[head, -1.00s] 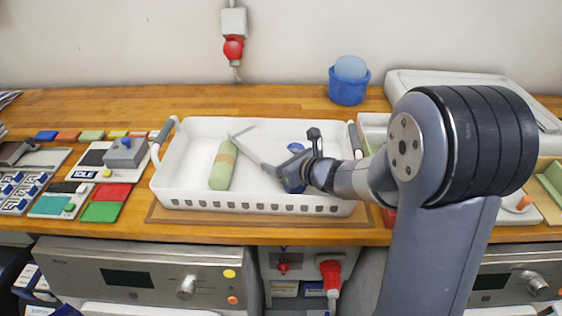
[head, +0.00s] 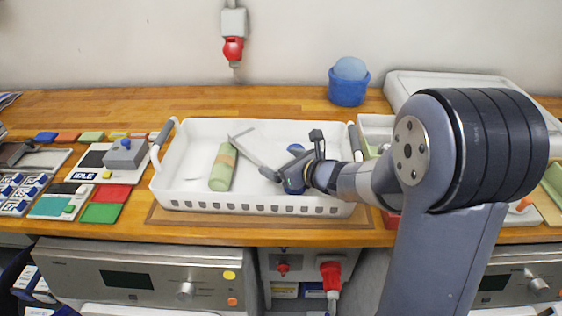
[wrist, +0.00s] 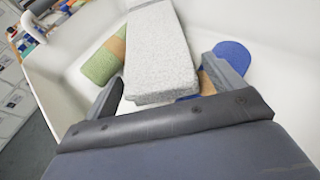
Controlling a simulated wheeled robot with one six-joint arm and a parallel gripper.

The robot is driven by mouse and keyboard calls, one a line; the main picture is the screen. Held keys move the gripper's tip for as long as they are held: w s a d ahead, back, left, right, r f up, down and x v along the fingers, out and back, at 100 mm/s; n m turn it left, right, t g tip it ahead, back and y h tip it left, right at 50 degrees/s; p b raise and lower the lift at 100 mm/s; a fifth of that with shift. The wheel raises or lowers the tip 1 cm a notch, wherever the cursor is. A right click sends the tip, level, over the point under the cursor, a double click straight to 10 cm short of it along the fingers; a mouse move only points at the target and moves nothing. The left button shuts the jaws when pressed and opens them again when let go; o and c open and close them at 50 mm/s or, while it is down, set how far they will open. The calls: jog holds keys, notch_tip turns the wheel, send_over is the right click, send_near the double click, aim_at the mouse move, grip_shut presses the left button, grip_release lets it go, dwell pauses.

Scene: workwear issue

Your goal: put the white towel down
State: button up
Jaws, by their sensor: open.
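The white towel (wrist: 160,55), a long pale speckled block, lies inside the white basket (head: 180,150). In the head view only its shaded edge (head: 251,152) stands out against the basket. My gripper (wrist: 166,84) is open, with one finger on each side of the towel's near end; it also shows in the head view (head: 285,172). A gap shows beside the towel at the right finger. Whether the towel's underside rests flat on the basket floor is hidden.
A green roll (head: 222,168) with a tan band lies left of the towel in the basket. A blue roll (wrist: 234,56) with a tan band is partly hidden by the towel and right finger. A blue tub (head: 348,90) stands behind. The basket's left end is free.

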jog(key=v, duration=1.1)
jog(key=x, duration=1.2)
jog(key=shift+f, duration=0.15)
jog(key=shift+r, duration=0.75)
jog(key=shift+s+d+r, duration=0.1)
jog(key=shift+r, duration=0.6)
